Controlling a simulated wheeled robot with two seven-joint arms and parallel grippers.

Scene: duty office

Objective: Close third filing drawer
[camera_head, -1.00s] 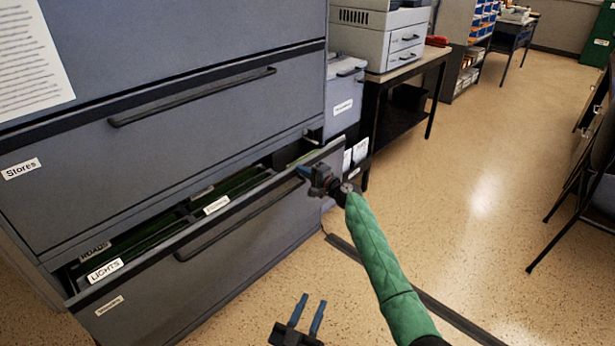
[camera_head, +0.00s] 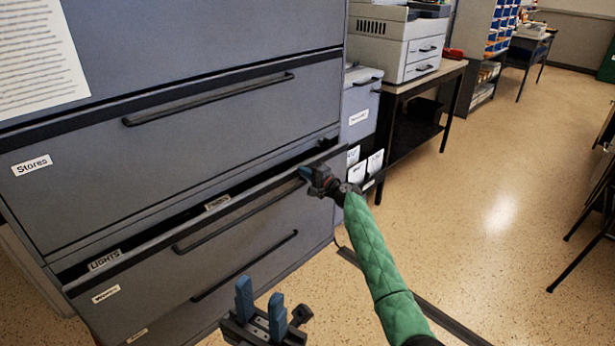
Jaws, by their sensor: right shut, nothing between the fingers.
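The third filing drawer (camera_head: 150,272) is the grey drawer under the one labelled Stores. It stands partly out, with a narrow dark gap along its top where the tops of the Lights divider (camera_head: 104,260) and another divider tag show. Its long black handle (camera_head: 235,222) faces me. My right gripper (camera_head: 307,174), on the green-sleeved arm, is shut and empty at the drawer front's upper right, close against it; exact contact is hard to see. My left gripper (camera_head: 261,305) is open and empty, low in front of the cabinet, with its blue fingers pointing up.
The Stores drawer (camera_head: 80,190) above is shut. A lower drawer with its own handle (camera_head: 245,266) shows below. To the right stand a small grey cabinet (camera_head: 358,112) and a black table (camera_head: 425,90) with a printer (camera_head: 398,45).

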